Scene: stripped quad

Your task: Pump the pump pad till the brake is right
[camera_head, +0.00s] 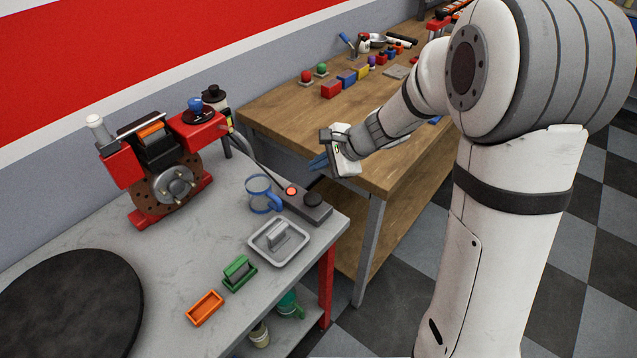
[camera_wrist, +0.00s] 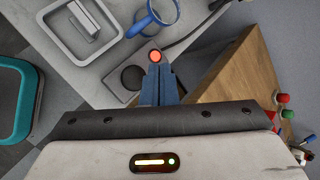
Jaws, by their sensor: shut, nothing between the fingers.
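A dark grey box with a black round pad (camera_head: 313,199) and a lit orange-red button or lamp (camera_head: 291,191) lies at the right edge of the grey bench. In the wrist view, the black pad (camera_wrist: 132,77) and the red light (camera_wrist: 155,56) show just beyond my fingertips. The brake rig (camera_head: 175,186) is a red stand with a brown disc and silver hub at the back left of the bench. My gripper (camera_head: 316,162) has blue fingers, shut and empty, held above and behind the box, apart from it. In the wrist view, the fingers (camera_wrist: 159,68) partly cover the box.
A blue mug (camera_head: 262,194) stands left of the box. A pale tray with a grey block (camera_head: 279,243), a green holder (camera_head: 240,274) and an orange tray (camera_head: 205,308) lie nearer. A cable links box and rig. A wooden bench (camera_head: 290,115) with coloured blocks stands behind.

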